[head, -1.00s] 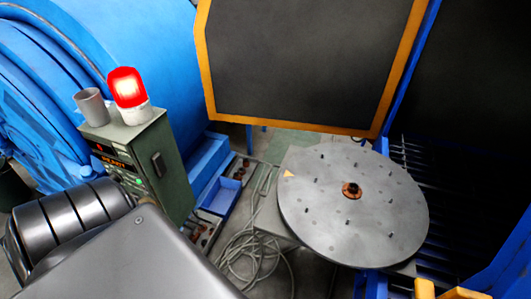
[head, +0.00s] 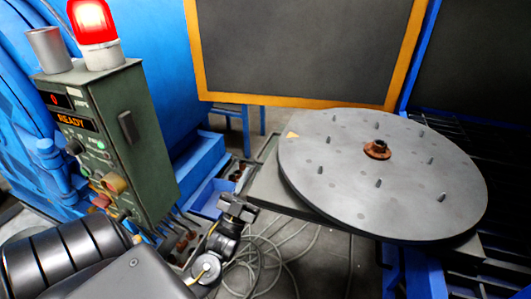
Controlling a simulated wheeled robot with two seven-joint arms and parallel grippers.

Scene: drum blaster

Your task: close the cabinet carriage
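The carriage carries a round grey turntable (head: 330,150) with several small pegs and a rusty brown hub (head: 377,150). It sits on a grey plate (head: 266,185) at the right, over blue supports. A large dark panel with an orange frame (head: 300,45) stands behind it. My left gripper (head: 240,207) is in the lower middle of the head view, left of the plate and apart from the turntable. It is small and dark, and its finger gap is unclear. My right gripper is not in view.
A green control box (head: 150,140) with a lit READY display stands at the left, topped by a red lamp (head: 92,22) and a grey cup (head: 49,50). A blue bin (head: 212,197) and loose cables (head: 265,265) lie on the floor near my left arm.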

